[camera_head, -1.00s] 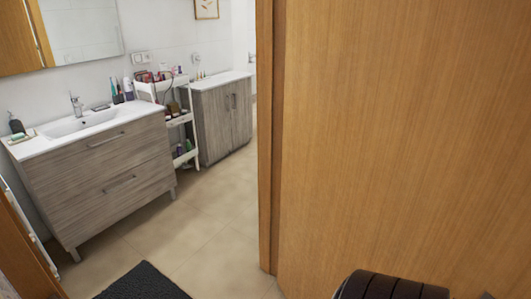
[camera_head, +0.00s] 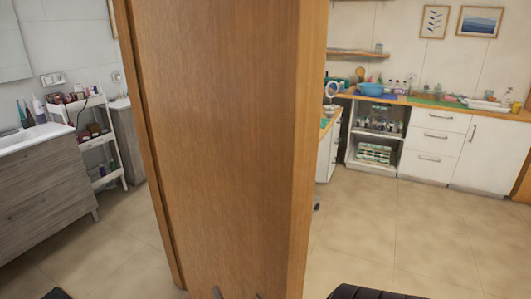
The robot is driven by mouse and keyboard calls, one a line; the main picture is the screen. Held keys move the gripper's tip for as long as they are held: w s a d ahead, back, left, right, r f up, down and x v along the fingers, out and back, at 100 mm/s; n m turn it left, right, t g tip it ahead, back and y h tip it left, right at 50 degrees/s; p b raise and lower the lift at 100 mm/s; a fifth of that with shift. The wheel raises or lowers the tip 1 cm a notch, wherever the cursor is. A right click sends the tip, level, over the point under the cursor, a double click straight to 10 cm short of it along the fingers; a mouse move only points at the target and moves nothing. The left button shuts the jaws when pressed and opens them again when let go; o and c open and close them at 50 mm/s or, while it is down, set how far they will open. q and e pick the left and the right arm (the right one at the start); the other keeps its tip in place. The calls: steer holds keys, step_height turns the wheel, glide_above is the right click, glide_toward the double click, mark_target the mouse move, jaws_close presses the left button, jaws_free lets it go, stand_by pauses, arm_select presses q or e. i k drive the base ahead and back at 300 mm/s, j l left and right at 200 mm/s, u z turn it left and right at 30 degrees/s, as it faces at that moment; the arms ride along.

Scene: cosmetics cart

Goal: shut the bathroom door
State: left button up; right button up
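The wooden bathroom door (camera_head: 230,130) stands open in the middle of the head view. Its broad face is toward me, and its narrow free edge (camera_head: 308,140) shows on the right. The wooden door frame (camera_head: 150,150) runs along the door's left side, with the bathroom beyond it. Neither gripper can be clearly made out.
In the bathroom are a grey vanity (camera_head: 45,190) and a white cart (camera_head: 98,140) with cosmetics. To the right of the door is another room with white cabinets (camera_head: 435,150) under a wooden counter. Open tiled floor (camera_head: 410,225) lies right of the door.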

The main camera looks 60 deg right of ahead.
mark_target(234, 88)
steer(key=k+l, duration=0.15)
steer(key=l, duration=0.2)
steer(key=k+l+z, duration=0.15)
steer(key=l, duration=0.25)
steer(key=k+l, duration=0.15)
steer(key=l, duration=0.25)
steer(key=k+l+z, duration=0.1)
steer(key=l, duration=0.3)
steer(key=i+l, duration=0.1)
steer(key=l, duration=0.5)
steer(key=i+z, duration=0.05)
